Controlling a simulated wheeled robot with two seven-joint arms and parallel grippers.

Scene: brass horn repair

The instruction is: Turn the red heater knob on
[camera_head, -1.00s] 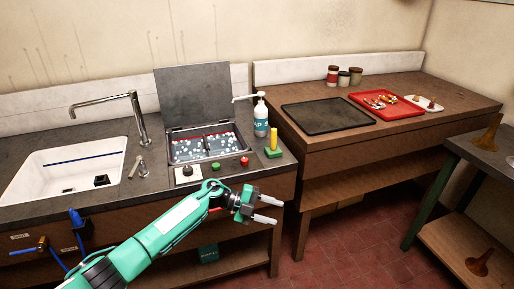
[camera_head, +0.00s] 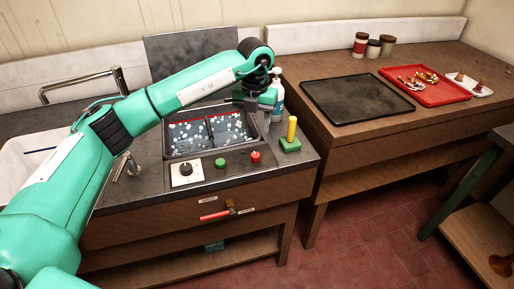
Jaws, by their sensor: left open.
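A small red knob (camera_head: 256,157) stands on the front ledge of the sink basin (camera_head: 167,155), right of a green knob (camera_head: 220,163) and a white plate with a black dial (camera_head: 186,172). A red lever handle (camera_head: 215,216) lies roughly level on the cabinet front below, beside small labels too small to read. My left arm reaches across the basin from the left. My left gripper (camera_head: 254,103) is open, pointing down over the basin's back right, beside the bottle. It is above and behind the red knob, apart from it. Its fingertips show only partly. My right gripper is out of view.
A white bottle (camera_head: 277,95) stands close right of my left gripper. A green block with a yellow handle (camera_head: 291,137) sits right of the red knob. A raised lid (camera_head: 190,60) stands behind the basin. The space in front of the cabinet is clear.

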